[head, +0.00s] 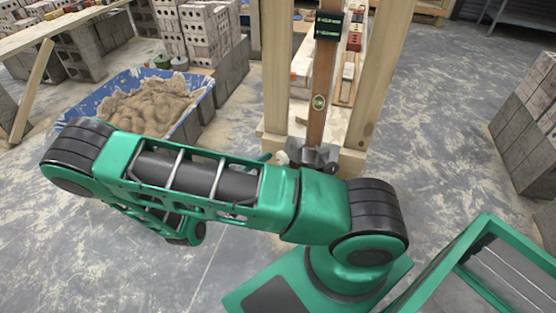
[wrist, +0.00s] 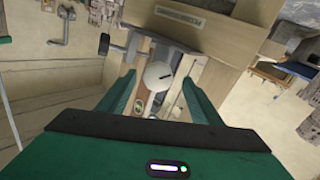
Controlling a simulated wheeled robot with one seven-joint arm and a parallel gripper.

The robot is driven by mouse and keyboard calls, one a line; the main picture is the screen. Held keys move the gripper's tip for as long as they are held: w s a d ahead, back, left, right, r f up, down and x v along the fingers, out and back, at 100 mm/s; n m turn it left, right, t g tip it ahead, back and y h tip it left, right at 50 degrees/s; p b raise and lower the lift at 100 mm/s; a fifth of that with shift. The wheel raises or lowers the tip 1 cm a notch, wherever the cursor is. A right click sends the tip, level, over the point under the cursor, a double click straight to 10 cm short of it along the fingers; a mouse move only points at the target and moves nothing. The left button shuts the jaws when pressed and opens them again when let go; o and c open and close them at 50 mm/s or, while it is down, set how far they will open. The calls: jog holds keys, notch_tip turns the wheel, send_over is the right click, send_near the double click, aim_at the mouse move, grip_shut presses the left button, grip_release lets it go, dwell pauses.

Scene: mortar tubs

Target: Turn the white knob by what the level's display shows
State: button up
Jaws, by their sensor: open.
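The white knob (wrist: 158,75) is round with a short dark mark on its face. It sits between the spread fingertips of my gripper (wrist: 159,80) in the wrist view, with gaps visible on both sides. In the head view the knob (head: 282,158) is a small pale shape at the foot of the wooden posts, beside a grey metal bracket (head: 314,156). The level (head: 318,105) is a brown upright bar with a yellow-green vial. Its dark display (head: 329,25) has green text lines too small to read. My arm hides most of the gripper in the head view.
Pale timber posts (head: 384,65) flank the level. A blue tub (head: 208,102) of sand stands left, near grey blocks (head: 232,75). More blocks (head: 525,120) are stacked at right. A green frame (head: 485,235) is at lower right. Open concrete floor lies between.

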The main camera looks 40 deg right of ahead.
jog(key=a, duration=0.6)
jog(key=shift+s+a, duration=0.15)
jog(key=shift+a, duration=0.2)
